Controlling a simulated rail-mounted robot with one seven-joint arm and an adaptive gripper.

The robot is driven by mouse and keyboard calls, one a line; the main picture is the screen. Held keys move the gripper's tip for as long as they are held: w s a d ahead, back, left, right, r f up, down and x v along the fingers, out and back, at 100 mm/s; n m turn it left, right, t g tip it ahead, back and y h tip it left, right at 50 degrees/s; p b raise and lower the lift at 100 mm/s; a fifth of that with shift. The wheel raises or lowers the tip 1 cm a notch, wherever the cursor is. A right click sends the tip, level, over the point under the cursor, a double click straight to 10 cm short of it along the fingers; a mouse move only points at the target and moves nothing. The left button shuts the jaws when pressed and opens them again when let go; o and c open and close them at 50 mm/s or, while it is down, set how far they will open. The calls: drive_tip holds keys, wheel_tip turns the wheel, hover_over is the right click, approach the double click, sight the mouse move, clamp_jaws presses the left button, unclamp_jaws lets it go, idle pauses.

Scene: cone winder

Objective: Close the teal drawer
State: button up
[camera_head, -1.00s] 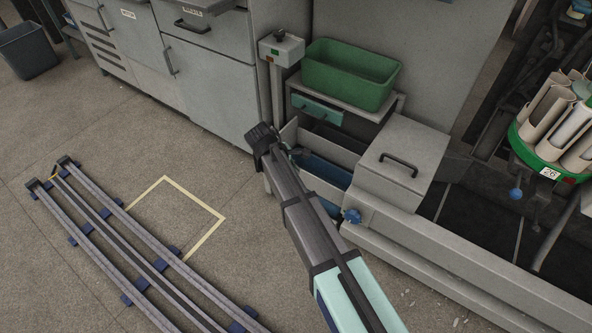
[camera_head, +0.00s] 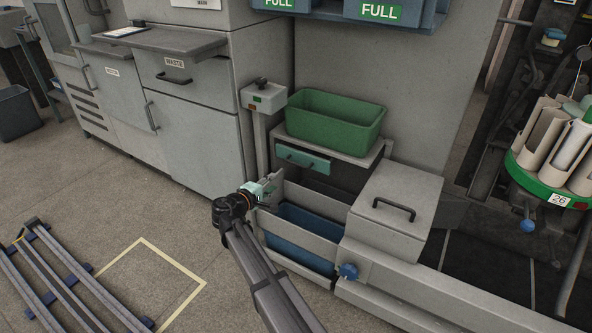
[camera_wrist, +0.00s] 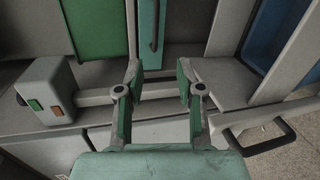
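The teal drawer (camera_head: 302,158) sits in a small grey cabinet directly under the green bin. Its front and handle face me; how far it stands out is hard to tell. In the wrist view the teal drawer front (camera_wrist: 148,22) shows at the top centre, with its bar handle beyond my fingertips. My gripper (camera_head: 272,182) is just left of and below the drawer in the head view, apart from it as far as I can see. In the wrist view my gripper (camera_wrist: 160,70) has its two fingers spread with nothing between them.
The green bin (camera_head: 334,121) stands on the cabinet top. A grey control box (camera_head: 264,97) on a post stands to the left. Below the drawer is a blue container (camera_head: 300,238) behind a grey panel. A grey lidded box (camera_head: 397,207) stands right.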

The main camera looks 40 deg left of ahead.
sight(296, 164)
drive_tip(key=shift+m, duration=0.5)
drive_tip(key=shift+a+r+b+x, duration=0.15)
drive_tip(key=shift+b+x, duration=0.75)
drive_tip(key=shift+x, duration=2)
drive_tip(key=shift+a+r+b+x, duration=0.1)
drive_tip(key=shift+b+x, duration=0.8)
drive_tip(key=shift+x, duration=2)
drive_tip(key=shift+a+r+b+x, duration=0.15)
drive_tip(key=shift+b+x, duration=0.75)
drive_tip(key=shift+x, duration=2)
drive_tip(key=shift+w, duration=0.1)
clamp_jaws()
